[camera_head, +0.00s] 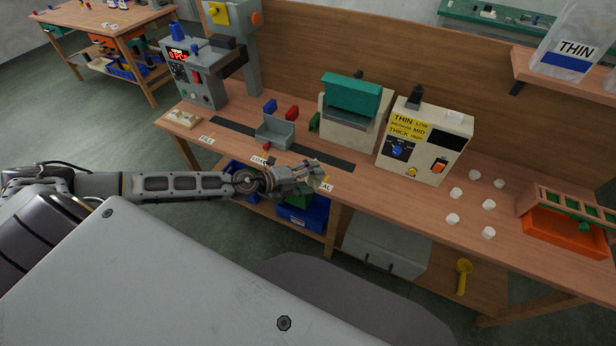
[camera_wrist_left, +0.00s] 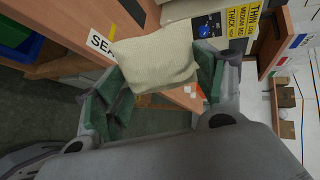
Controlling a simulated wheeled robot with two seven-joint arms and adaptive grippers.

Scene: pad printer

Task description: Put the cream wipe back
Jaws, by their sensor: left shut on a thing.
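The cream wipe (camera_wrist_left: 155,60) is a pale, textured cloth pad between the green-lined fingers of my left gripper (camera_wrist_left: 165,78) in the left wrist view. In the head view my left gripper (camera_head: 308,174) is shut on it, over the front edge of the bench near a label ending in "AL". Only a small part of the wipe (camera_head: 319,182) shows there. A pale flat piece (camera_head: 183,119) with small details on top lies at the bench's left end; I cannot tell exactly what it is. My right gripper is not in view.
The wooden bench (camera_head: 365,190) carries a grey machine (camera_head: 200,82), a grey fixture (camera_head: 275,132), a teal-topped unit (camera_head: 350,100) and a cream control box (camera_head: 425,140). Several white pieces (camera_head: 488,204) and an orange tray (camera_head: 565,238) are at right. Blue bins (camera_head: 310,214) sit below.

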